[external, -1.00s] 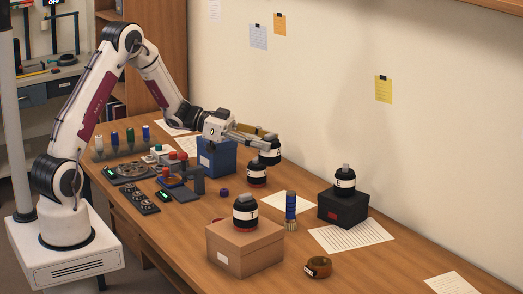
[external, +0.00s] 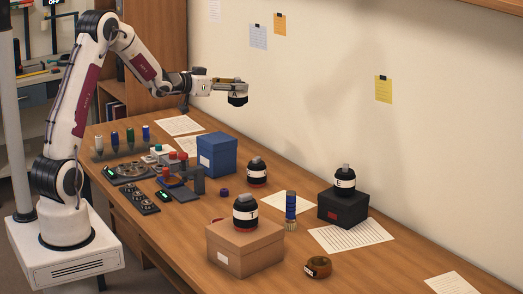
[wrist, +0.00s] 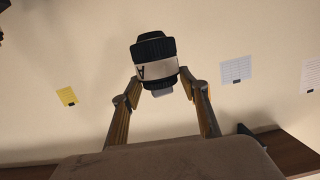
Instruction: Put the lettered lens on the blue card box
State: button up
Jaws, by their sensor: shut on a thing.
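My gripper (external: 237,85) is shut on a black lens with a white band (external: 237,95), held in the air above and to the right of the blue card box. In the wrist view the lens (wrist: 155,62) sits between the two fingers (wrist: 160,92), and its band bears a letter that looks like an A. The blue card box (external: 217,155) stands on the table with a white label on its front. Its top is bare. Other banded lenses are a T lens (external: 246,213) on the tan box, an E lens (external: 345,180) on the black box and one on the table (external: 257,172).
The tan box (external: 240,250) and black box (external: 340,210) stand on the table. Bottles, trays and a small stand crowd the left. The air around the held lens is clear.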

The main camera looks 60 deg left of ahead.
jog(key=s+a+f+n+y, duration=0.1)
jog(key=a+n+y, duration=0.1)
jog(key=a, duration=0.2)
jog(key=s+a+f+n+g+y, duration=0.1)
jog(key=s+a+n+y, duration=0.1)
jog(key=a+y, duration=0.1)
jog(key=shift+a+f, duration=0.35)
jog(key=shift+a, duration=0.5)
send_over(213, 139)
notch_tip(213, 139, down, 6)
jog(key=shift+f, duration=0.15)
jog(key=shift+a, duration=0.1)
jog(key=shift+f, duration=1.85)
jog(key=shift+f, duration=0.15)
